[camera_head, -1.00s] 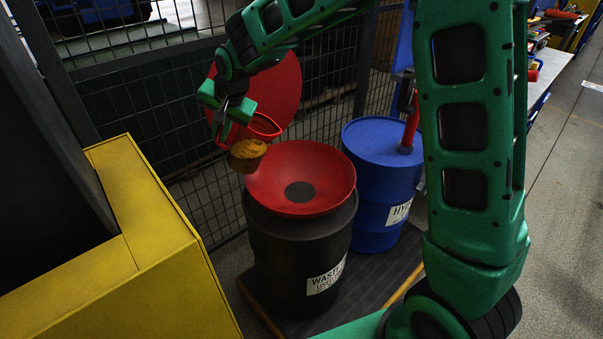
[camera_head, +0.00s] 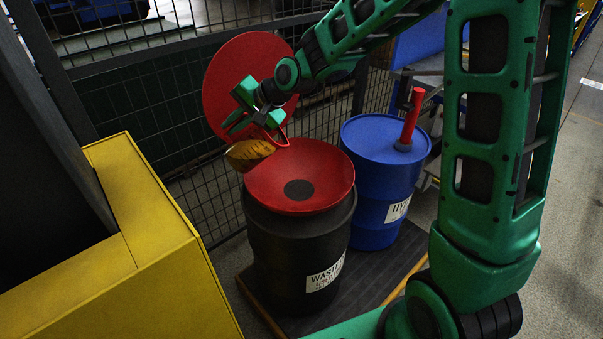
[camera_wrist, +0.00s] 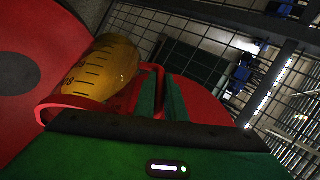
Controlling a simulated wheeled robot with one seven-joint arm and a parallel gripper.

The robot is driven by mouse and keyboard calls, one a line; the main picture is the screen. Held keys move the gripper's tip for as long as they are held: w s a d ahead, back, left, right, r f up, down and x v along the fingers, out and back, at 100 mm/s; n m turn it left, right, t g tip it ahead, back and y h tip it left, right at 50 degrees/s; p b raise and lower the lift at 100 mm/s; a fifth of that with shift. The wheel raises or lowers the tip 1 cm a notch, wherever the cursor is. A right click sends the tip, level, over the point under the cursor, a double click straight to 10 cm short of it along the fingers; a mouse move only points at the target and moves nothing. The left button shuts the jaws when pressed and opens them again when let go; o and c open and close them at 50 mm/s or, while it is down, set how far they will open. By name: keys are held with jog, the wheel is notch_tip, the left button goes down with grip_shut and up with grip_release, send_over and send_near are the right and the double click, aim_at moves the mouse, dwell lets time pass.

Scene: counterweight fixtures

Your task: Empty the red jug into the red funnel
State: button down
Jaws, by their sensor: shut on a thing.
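The red jug has an amber, see-through body (camera_head: 250,154) with marks and a red rim and handle. It is tilted well over at the upper left edge of the red funnel (camera_head: 300,183). My gripper (camera_head: 268,120) is shut on its red handle, above the funnel's back left edge. In the wrist view the jug (camera_wrist: 102,66) lies beyond my gripper (camera_wrist: 150,95), with its red rim toward the funnel (camera_wrist: 45,72). No stream of liquid can be made out, and the jug's inside is hidden. The funnel sits on a black waste drum (camera_head: 292,255) and has a dark centre.
A round red lid (camera_head: 232,75) stands up behind the funnel. A blue drum (camera_head: 380,170) with a red pump stands to the right. A yellow cabinet (camera_head: 140,230) is at the left, and a wire mesh fence (camera_head: 150,110) stands close behind.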

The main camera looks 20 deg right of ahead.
jog(key=shift+s+d+r+m+t+y+p, duration=0.1)
jog(key=shift+d+r+m+t+y+p, duration=0.1)
jog(key=shift+d+y+p, duration=0.3)
jog(key=shift+s+d+r+m+t+y+p, duration=0.1)
jog(key=shift+d+r+t+y+p, duration=0.1)
jog(key=shift+d+y+p, duration=0.25)
dwell(0.6)
jog(key=shift+s+d+y+p, duration=0.15)
jog(key=shift+d+y+p, duration=0.35)
jog(key=shift+p, duration=0.9)
dwell(0.3)
jog(key=shift+s+d+r+m+t+y, duration=0.15)
jog(key=shift+d+m+t+y, duration=0.15)
jog(key=shift+d+t+y, duration=0.15)
dwell(1.2)
jog(key=shift+s+d+f+t+y, duration=0.15)
jog(key=shift+d+f+y, duration=0.1)
jog(key=shift+d, duration=0.2)
jog(key=shift+s+d+f+t+y, duration=0.15)
jog(key=shift+d+f, duration=0.15)
jog(key=shift+d, duration=0.2)
jog(key=shift+s+d+f+t+y, duration=0.15)
jog(key=shift+d+f+y, duration=0.1)
jog(key=shift+d, duration=0.2)
dwell(0.9)
jog(key=shift+d+m, duration=0.3)
jog(key=shift+d, duration=0.1)
dwell(0.4)
